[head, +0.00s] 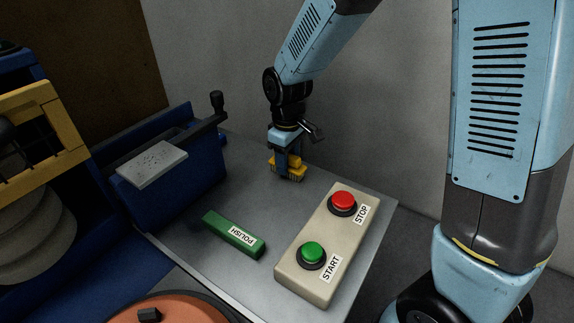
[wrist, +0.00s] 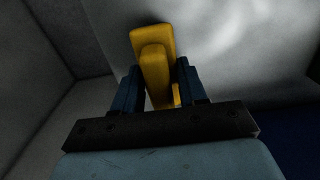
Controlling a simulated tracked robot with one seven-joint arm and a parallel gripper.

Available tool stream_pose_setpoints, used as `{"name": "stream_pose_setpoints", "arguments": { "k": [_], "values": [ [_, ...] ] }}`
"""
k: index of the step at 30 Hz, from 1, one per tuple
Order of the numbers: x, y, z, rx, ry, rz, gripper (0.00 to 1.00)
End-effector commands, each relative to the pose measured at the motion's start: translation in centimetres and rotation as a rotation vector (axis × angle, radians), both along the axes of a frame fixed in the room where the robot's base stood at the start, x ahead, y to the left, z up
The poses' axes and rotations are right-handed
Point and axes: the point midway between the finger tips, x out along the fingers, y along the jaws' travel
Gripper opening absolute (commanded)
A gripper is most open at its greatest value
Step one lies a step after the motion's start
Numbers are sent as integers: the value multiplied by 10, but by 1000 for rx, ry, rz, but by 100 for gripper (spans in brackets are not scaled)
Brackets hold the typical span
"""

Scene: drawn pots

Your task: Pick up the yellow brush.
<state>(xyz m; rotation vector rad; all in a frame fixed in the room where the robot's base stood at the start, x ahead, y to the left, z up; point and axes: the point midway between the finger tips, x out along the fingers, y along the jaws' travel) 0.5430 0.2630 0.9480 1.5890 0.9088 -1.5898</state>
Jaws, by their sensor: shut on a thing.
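The yellow brush (head: 294,172) is at the back of the grey metal table, with its bristles pointing down at or just above the surface; I cannot tell if it touches. My gripper (head: 287,160) points down over it and is shut on its raised yellow grip. In the wrist view the brush (wrist: 153,62) stands between the two dark blue fingers of my gripper (wrist: 158,85), one on each side. The fingers hide part of the brush in the head view.
A green POLISH bar (head: 222,227) lies on the grey table (head: 190,252). A beige box (head: 325,232) with red STOP and green START buttons stands at right. A blue vise-like block (head: 190,165) with a black crank is at left. Grey walls stand close behind.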

Motion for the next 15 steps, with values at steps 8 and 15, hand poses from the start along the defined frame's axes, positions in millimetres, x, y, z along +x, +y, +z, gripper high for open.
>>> {"name": "stream_pose_setpoints", "arguments": {
  "k": [8, 15],
  "values": [
    [1, 0, 8, 1, -2, 0, 5],
    [-8, -4, 42, 2, -2, 1, 5]
  ]
}}
